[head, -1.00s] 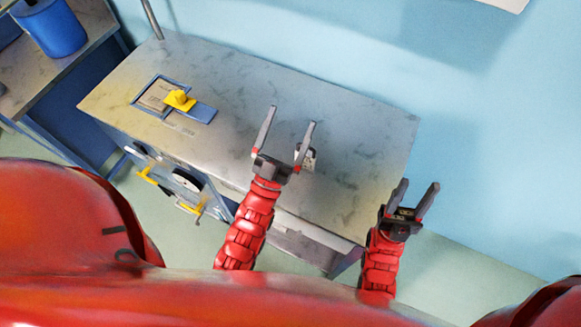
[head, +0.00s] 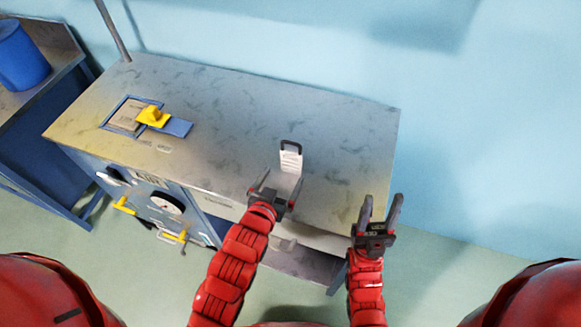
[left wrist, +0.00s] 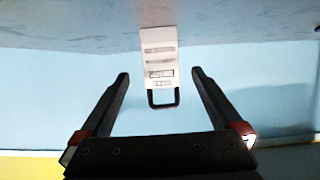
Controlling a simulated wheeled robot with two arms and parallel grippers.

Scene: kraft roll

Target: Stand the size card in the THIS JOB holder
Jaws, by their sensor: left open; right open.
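The size card (head: 291,160) is white with dark print and a dark loop handle at one end. It is at the middle of the grey bench top, near the front. In the left wrist view the card (left wrist: 160,60) appears upside down, its handle toward the gap between my fingers. My left gripper (head: 282,178) is open and empty, just in front of the card in the head view. My right gripper (head: 384,200) is open and empty near the bench's right front corner. I cannot make out a THIS JOB label or tell which part is that holder.
On the bench's left, a blue frame (head: 105,122) holds a brown kraft piece, with a yellow knobbed block (head: 153,116) and a blue strip (head: 178,127) beside it. A gauge (head: 166,205) and yellow handles are on the bench front. The bench's right rear is clear.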

